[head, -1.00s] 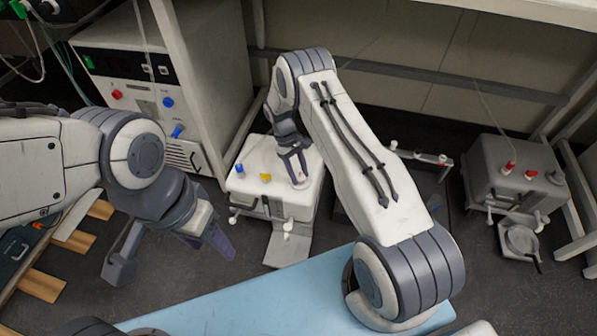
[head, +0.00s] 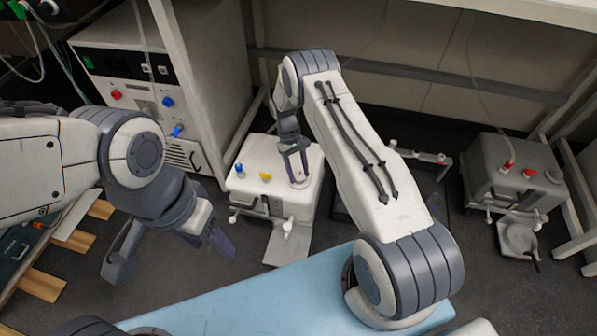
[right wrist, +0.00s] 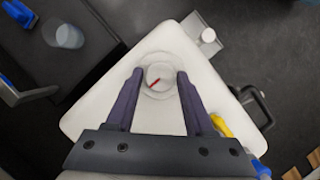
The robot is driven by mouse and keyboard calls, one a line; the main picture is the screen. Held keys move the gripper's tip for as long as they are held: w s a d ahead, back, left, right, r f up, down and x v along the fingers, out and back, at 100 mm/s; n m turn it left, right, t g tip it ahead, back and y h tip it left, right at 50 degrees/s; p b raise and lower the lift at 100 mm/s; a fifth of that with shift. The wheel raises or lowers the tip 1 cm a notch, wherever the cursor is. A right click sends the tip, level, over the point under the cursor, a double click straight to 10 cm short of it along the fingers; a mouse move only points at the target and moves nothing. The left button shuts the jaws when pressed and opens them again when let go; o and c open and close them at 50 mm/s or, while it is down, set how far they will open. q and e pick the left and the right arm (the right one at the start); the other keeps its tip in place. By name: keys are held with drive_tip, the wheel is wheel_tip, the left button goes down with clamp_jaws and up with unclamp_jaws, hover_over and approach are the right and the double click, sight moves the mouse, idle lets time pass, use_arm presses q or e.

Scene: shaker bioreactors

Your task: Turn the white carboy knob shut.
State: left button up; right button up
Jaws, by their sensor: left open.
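The white carboy (head: 270,199) stands on the floor left of centre in the head view, and its white top (right wrist: 100,115) fills the middle of the right wrist view. Its round white knob (right wrist: 161,74) has a red mark pointing to the lower left; my gripper hides it in the head view. My right gripper (head: 297,181) points down over the carboy top. In the right wrist view its fingers (right wrist: 159,80) stand on either side of the knob, very near it; I cannot tell if they touch. My left gripper (head: 168,257) is open and empty, to the left of the carboy.
Blue (head: 239,169) and yellow (head: 266,177) fittings stand on the carboy top. A grey container (head: 510,185) with red fittings stands at the right. A white cabinet (head: 160,85) is behind on the left. A light blue surface (head: 270,300) lies in front. Dark floor is between.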

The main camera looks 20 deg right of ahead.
drive_tip(key=shift+o, duration=0.9)
drive_tip(key=p+v, duration=0.3)
drive_tip(key=v, duration=0.7)
drive_tip(key=shift+r, duration=0.25)
drive_tip(key=shift+w, duration=0.1)
